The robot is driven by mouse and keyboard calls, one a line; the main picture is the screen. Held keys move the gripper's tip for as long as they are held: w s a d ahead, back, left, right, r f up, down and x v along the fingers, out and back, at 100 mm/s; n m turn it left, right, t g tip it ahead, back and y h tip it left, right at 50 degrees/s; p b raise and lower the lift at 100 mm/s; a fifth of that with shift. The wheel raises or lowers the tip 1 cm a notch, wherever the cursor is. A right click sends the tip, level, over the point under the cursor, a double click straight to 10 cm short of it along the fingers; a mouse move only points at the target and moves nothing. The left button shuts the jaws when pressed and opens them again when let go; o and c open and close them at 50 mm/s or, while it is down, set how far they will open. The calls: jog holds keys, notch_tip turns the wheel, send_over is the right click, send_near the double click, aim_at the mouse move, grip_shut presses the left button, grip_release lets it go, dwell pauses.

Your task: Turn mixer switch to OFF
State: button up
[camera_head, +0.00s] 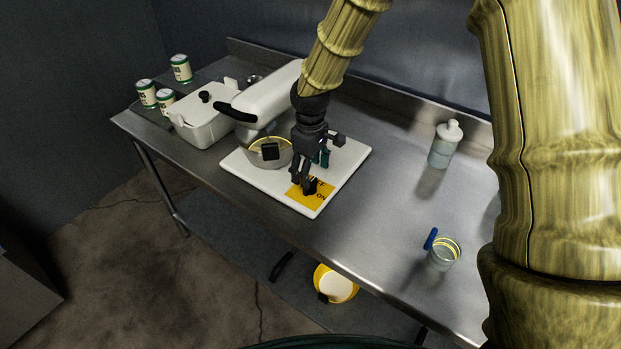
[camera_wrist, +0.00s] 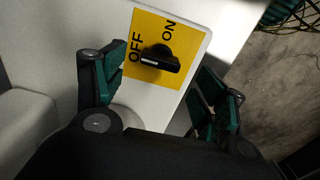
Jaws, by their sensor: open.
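The white mixer (camera_head: 270,97) stands on a white base (camera_head: 347,160) with a metal bowl (camera_head: 258,160) under its head. A yellow switch plate (camera_head: 318,203) lies on the base's near corner. In the wrist view the plate (camera_wrist: 186,75) reads OFF on the left and ON at the upper right. The black switch knob (camera_wrist: 160,58) sits on it, with a white mark near its left part; which label it is set to is unclear. My gripper (camera_head: 316,174) is open above the plate. In the wrist view its fingers (camera_wrist: 162,76) are on either side of the knob, apart from it.
A lidded white container (camera_head: 203,128) and several cans (camera_head: 181,68) stand at the table's left end. A bottle (camera_head: 441,147) and a glass jar (camera_head: 443,256) stand to the right. The steel table (camera_head: 375,215) is clear around the base's right side. A yellow bucket (camera_head: 337,283) is below.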

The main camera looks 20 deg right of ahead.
aim_at(311, 182)
notch_tip(311, 182, up, 7)
dwell(0.3)
jog(key=shift+d+f, duration=0.1)
dwell(0.4)
